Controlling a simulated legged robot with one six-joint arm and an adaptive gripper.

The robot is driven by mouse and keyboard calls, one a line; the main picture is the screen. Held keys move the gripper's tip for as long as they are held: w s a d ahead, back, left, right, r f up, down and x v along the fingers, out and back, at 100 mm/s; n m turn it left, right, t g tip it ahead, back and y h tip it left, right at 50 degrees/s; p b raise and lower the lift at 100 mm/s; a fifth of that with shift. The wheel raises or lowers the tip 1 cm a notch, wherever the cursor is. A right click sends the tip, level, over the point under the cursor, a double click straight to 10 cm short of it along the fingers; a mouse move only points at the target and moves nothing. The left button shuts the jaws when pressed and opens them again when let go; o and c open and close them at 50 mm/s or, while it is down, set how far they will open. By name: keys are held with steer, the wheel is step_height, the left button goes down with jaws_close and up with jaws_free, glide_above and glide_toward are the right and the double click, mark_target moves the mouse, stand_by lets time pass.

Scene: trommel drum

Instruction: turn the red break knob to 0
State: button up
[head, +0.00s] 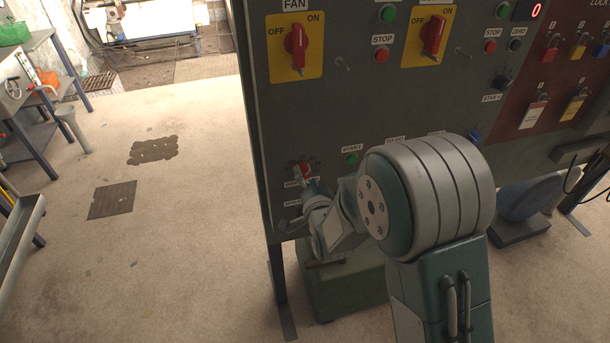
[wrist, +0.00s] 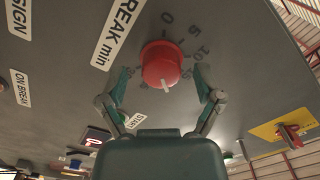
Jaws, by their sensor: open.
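The red break knob (wrist: 162,65) sits on the grey panel beside a white "BREAK min" label (wrist: 118,33). Its white pointer mark is on the lower edge in the wrist view, pointing away from the 0 (wrist: 167,17) at the top. The scale runs from 0 down the right side. My gripper (wrist: 164,76) is open, with one finger on each side of the knob and gaps visible between. In the head view the knob (head: 306,170) shows at the panel's lower left, with my gripper close to it, partly hidden by my wrist.
The control panel (head: 370,100) carries a FAN switch (head: 297,47), another red switch (head: 433,35) and several buttons. A green START button (head: 351,158) is right of the knob. Padlocks hang at the far right. The floor left of the panel is mostly clear.

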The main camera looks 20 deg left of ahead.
steer(key=shift+w+a, duration=0.15)
steer(key=shift+w, duration=0.1)
steer(key=c, duration=1.2)
steer(key=shift+o, duration=0.2)
